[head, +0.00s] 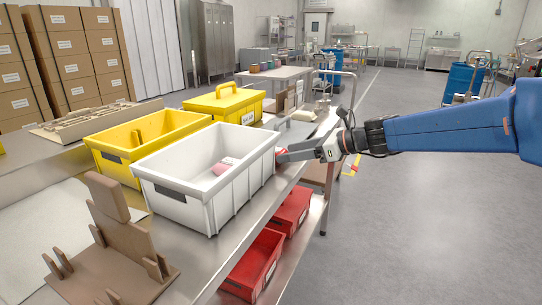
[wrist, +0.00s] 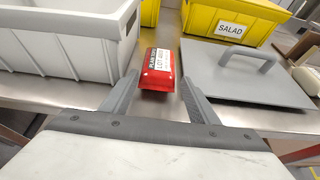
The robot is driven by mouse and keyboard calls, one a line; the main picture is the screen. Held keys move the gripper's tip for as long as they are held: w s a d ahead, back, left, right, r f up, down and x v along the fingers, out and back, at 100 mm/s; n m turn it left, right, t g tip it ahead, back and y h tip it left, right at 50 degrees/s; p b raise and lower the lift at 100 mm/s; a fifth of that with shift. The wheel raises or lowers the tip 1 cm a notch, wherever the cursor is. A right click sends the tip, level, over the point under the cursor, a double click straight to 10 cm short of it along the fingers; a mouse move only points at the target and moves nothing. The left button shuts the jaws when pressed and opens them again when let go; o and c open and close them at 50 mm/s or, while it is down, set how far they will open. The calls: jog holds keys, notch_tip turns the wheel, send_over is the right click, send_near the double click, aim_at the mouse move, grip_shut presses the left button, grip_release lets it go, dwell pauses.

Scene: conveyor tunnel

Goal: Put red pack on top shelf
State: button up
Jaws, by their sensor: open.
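The red pack (wrist: 157,70) with a white printed label lies on the metal bench top in the wrist view, right of the grey-white bin (wrist: 65,45). My gripper (wrist: 160,82) is open, with one finger on each side of the pack's near end; I cannot tell whether they touch it. In the head view my gripper (head: 284,153) is at the bench edge, right of the white bin (head: 210,195), and a sliver of red shows there. The bench top (head: 255,215) is the upper level, above a lower shelf. No separate top shelf is clearly identifiable.
A grey lid with a handle (wrist: 245,72) lies right of the pack. A yellow "SALAD" bin (wrist: 235,22) stands behind. A pink-and-white pack (head: 226,166) lies in the white bin. Red bins (head: 253,265) sit on the lower shelf.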

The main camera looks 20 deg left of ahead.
jog(key=shift+x, duration=2.75)
jog(key=shift+s+r, duration=0.15)
jog(key=shift+s, duration=0.05)
jog(key=c, duration=1.1)
notch_tip(320, 180, up, 18)
